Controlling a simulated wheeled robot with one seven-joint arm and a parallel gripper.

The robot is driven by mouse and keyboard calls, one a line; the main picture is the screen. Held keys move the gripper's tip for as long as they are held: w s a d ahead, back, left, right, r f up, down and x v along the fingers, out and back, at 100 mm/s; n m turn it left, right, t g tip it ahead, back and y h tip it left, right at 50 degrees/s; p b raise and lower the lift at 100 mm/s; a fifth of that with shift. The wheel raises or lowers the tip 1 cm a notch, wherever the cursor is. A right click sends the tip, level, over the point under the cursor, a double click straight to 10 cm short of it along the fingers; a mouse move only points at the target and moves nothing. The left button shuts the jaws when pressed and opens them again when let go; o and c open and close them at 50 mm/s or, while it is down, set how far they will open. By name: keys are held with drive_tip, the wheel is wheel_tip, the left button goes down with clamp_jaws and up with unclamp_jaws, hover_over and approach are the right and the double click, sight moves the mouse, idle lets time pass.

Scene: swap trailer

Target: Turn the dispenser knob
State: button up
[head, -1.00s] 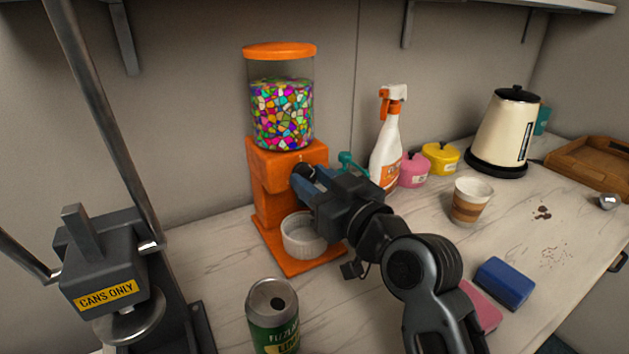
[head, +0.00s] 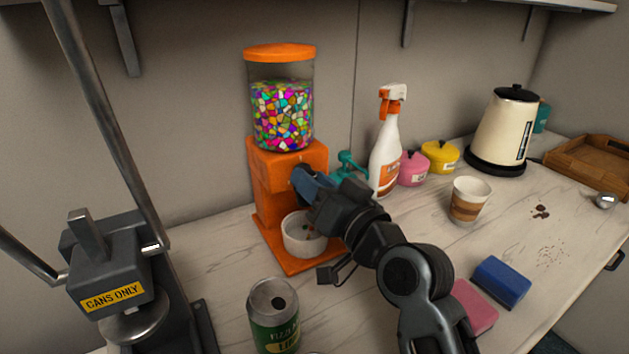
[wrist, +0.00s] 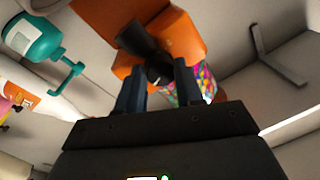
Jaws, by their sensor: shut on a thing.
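The orange dispenser (head: 275,206) stands on the counter with a clear hopper of colourful candy (head: 280,112) under an orange lid. Its black knob (wrist: 150,50) shows in the wrist view, tilted, between the blue fingers of my gripper (wrist: 160,78). My gripper (head: 303,182) is shut on the knob at the dispenser's front right. In the head view the fingers mostly hide the knob. A white ribbed bowl (head: 299,242) sits on the dispenser's base below the gripper. A few small dark and coloured bits show inside the bowl.
A green can (head: 273,322) and a grey can press (head: 105,262) stand at the left front. A teal pump bottle (head: 346,163), spray bottle (head: 385,150), pots and paper cup (head: 468,204) stand right.

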idle(0.3)
drive_tip(key=o, duration=1)
drive_tip(key=shift+b+v, duration=0.8)
drive_tip(key=shift+v, duration=3.1)
drive_tip(key=shift+o, duration=0.2)
